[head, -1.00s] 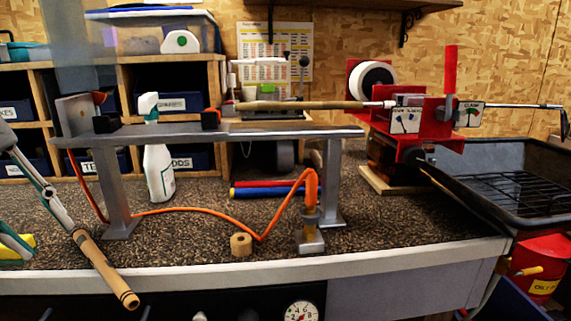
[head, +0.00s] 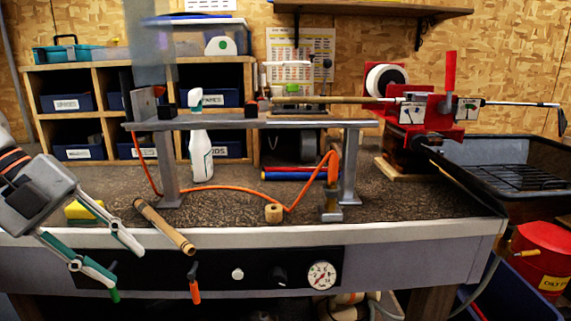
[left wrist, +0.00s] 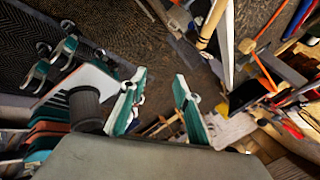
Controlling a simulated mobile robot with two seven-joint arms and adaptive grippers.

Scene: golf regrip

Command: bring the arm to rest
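My left gripper (head: 127,273) is at the lower left of the head view, in front of the bench's front edge. Its green-padded fingers are apart with nothing between them. The left wrist view shows the same open fingers (left wrist: 158,95). A loose tan grip (head: 165,227) lies across the bench's front edge, just right of the upper finger; it also shows beyond the fingers in the left wrist view (left wrist: 211,25). A golf club with a tan grip (head: 320,100) lies level above the metal stand, its shaft held at the red vise (head: 412,112). My right gripper is not in view.
A black tray (head: 500,150) and a red can (head: 543,250) are at right. Open space lies before the bench front.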

